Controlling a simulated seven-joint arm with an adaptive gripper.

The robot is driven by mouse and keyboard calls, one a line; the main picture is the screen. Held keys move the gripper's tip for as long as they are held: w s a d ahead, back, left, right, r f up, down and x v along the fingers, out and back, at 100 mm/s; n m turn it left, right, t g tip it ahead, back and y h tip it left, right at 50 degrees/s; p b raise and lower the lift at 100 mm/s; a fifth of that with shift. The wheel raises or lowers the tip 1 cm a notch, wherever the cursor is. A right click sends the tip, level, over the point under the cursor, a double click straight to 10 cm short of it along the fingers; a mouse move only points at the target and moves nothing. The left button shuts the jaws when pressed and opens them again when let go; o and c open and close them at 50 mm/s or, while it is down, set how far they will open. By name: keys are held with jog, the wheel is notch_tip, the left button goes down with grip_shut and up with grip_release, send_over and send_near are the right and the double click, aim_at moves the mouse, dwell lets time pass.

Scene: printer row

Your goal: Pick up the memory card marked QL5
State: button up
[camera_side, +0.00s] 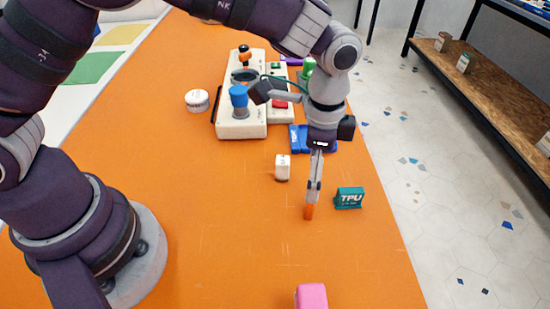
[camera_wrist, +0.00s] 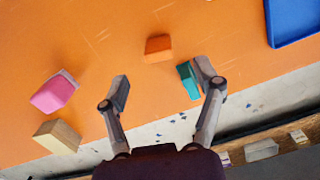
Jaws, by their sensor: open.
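I cannot read QL5 on anything in either view, so I cannot tell which piece is the memory card. My gripper (camera_side: 313,198) points down over the orange table, seen edge-on from the side; in the wrist view (camera_wrist: 162,82) its fingers are apart with nothing held. An orange block (camera_wrist: 158,48) lies ahead of the gap between the fingers, and it shows by the fingertips in the side view (camera_side: 308,213). A teal block (camera_side: 349,198) lettered TPU stands just right of the gripper; in the wrist view (camera_wrist: 187,80) it is beside the right finger.
A white block (camera_side: 283,167) with unreadable marks stands behind the gripper. A pink block (camera_side: 311,296) is at the front, and a tan block (camera_wrist: 57,136) lies near it. A blue tray (camera_side: 299,138) and a joystick panel (camera_side: 243,128) stand farther back.

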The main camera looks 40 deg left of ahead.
notch_tip(320, 180, down, 6)
jog(key=shift+d+f, duration=0.1)
jog(key=shift+f, duration=0.1)
jog(key=c, duration=0.9)
